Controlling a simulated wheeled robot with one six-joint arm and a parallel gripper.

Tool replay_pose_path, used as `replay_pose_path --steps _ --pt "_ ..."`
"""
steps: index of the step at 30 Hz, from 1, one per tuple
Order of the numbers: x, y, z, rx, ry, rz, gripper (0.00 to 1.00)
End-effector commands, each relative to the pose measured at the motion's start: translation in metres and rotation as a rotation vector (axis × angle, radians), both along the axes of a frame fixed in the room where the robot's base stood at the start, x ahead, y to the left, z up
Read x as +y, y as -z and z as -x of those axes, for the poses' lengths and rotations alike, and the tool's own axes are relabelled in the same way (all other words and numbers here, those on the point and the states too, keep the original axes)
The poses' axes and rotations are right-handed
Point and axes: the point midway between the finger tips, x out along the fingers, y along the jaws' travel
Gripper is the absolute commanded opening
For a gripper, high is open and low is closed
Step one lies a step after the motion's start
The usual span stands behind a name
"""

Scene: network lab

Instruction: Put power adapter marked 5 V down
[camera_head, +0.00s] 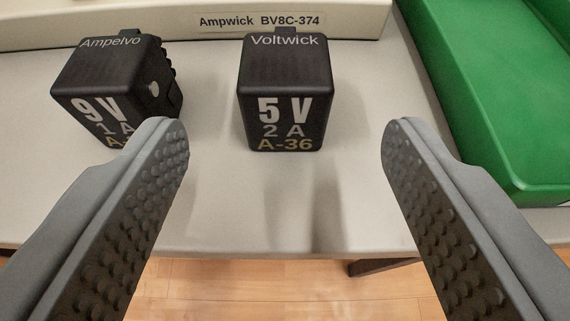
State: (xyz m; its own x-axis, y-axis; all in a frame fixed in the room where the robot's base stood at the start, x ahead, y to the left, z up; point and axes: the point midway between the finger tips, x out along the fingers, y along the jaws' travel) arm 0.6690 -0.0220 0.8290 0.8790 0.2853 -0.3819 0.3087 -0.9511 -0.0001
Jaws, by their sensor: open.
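The black power adapter marked 5 V (287,95) stands upright on the pale table, with "Voltwick" on its top and "2 A" and "A-36" below the voltage. My gripper (285,140) is open, its two grey studded fingers spread wide. The adapter lies beyond the fingertips, between them in the picture and nearer the left one. No finger appears to touch it, and nothing is between the pads.
A black adapter marked 9 V (112,88) stands to the left, partly behind the left finger. A pale box labelled Ampwick BV8C-374 (160,18) is behind. A green tray (497,90) is at right. The table's front edge (290,248) is clear.

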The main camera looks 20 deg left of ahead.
Motion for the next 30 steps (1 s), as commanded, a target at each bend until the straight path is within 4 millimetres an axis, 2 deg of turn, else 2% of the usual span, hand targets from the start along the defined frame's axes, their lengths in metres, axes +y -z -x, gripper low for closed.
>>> replay_pose_path --steps 6,14,17,20,23,30 --pt "-0.004 -0.005 0.01 0.0 0.001 0.001 0.62" --pt "-0.004 -0.005 0.011 0.0 0.0 0.0 0.62" --pt "-0.004 -0.011 0.012 -0.01 0.007 0.006 0.62" --pt "-0.004 -0.03 0.017 -0.043 0.031 0.018 0.62" --pt "-0.004 -0.06 0.028 -0.091 0.071 0.037 0.62" --pt "-0.005 -0.136 0.068 -0.201 0.185 0.068 0.62"
